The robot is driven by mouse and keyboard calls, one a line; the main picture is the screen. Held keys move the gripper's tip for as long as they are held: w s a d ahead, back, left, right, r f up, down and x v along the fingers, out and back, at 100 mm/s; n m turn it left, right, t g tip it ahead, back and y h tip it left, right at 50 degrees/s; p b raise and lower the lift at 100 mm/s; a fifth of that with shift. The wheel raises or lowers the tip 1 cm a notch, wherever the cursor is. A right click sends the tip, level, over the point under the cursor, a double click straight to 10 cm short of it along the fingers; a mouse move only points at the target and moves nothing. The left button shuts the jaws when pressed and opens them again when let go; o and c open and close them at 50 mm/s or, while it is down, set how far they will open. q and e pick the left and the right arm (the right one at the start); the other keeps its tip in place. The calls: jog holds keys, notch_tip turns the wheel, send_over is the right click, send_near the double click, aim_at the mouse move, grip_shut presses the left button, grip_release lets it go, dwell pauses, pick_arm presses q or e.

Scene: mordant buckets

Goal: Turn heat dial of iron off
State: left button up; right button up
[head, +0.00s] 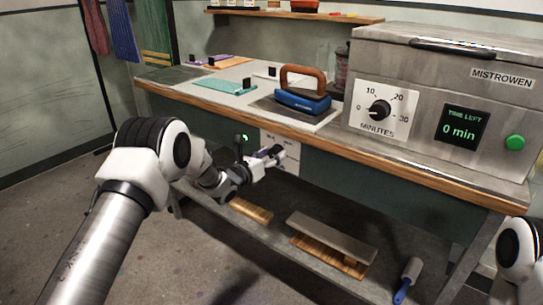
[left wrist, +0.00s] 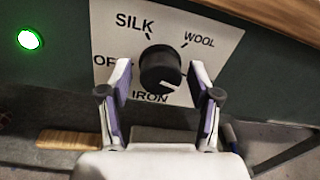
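The heat dial is a black round knob (left wrist: 160,68) on a white plate (left wrist: 108,22) marked OFF, SILK and WOOL, with IRON below; the OFF label is partly hidden by a finger. Its white pointer mark faces lower right, away from OFF. In the head view the plate (head: 291,165) is on the bench front and my gripper hides the knob. My left gripper (head: 275,153) is at the plate, its open fingers on either side of the knob (left wrist: 160,78); I cannot tell whether they touch it. The blue iron (head: 303,101) with a brown handle rests on the bench top. My right gripper is out of view.
A green light (left wrist: 29,39) glows left of the plate. A grey Mistrowen machine (head: 440,70) with a minutes dial and green button stands on the bench's right. The wooden bench edge (head: 330,138) overhangs the dial. A lower shelf (head: 275,240) holds wooden pieces and a blue-handled brush.

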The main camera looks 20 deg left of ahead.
pick_arm(q)
jog(key=c, duration=0.7)
jog(key=shift+c, duration=0.2)
